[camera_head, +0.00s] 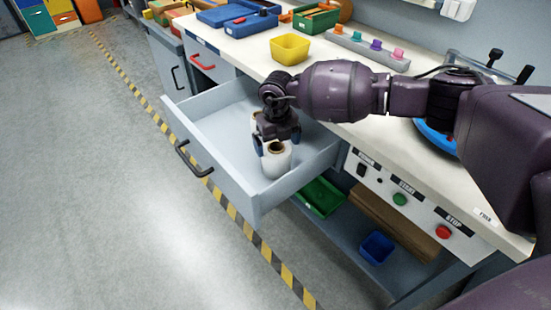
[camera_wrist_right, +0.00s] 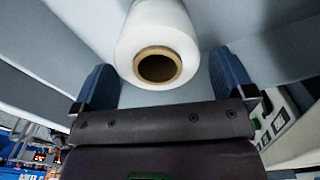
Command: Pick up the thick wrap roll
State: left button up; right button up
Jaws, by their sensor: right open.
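A white wrap roll (camera_head: 277,163) with a brown cardboard core stands upright in the open grey drawer (camera_head: 211,142). It looks like the thick one. Another white roll (camera_head: 254,122) stands behind it, partly hidden by my right gripper (camera_head: 277,143). The right gripper is open, with its blue fingers at the top of the front roll. In the right wrist view, one white roll (camera_wrist_right: 158,22) shows with its core facing the camera. It lies between the lines of the two open fingers (camera_wrist_right: 164,88), with a gap on each side. I cannot see my left gripper.
The drawer walls surround the rolls, and the workbench edge runs close on the right. A yellow bin (camera_head: 290,49) and blue trays (camera_head: 235,18) stand on the bench top (camera_head: 340,75). A green bin (camera_head: 321,197) sits on the lower shelf. The drawer's left part is bare.

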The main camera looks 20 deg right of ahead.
notch_tip(320, 180, down, 5)
jog(key=shift+a+b, duration=0.1)
jog(key=shift+b, duration=0.65)
jog(key=shift+r, duration=0.15)
jog(key=shift+c, duration=0.3)
jog(key=c, duration=0.8)
jog(key=shift+r, duration=0.5)
jog(key=shift+c, duration=0.2)
notch_tip(320, 180, up, 19)
jog(key=p, duration=0.4)
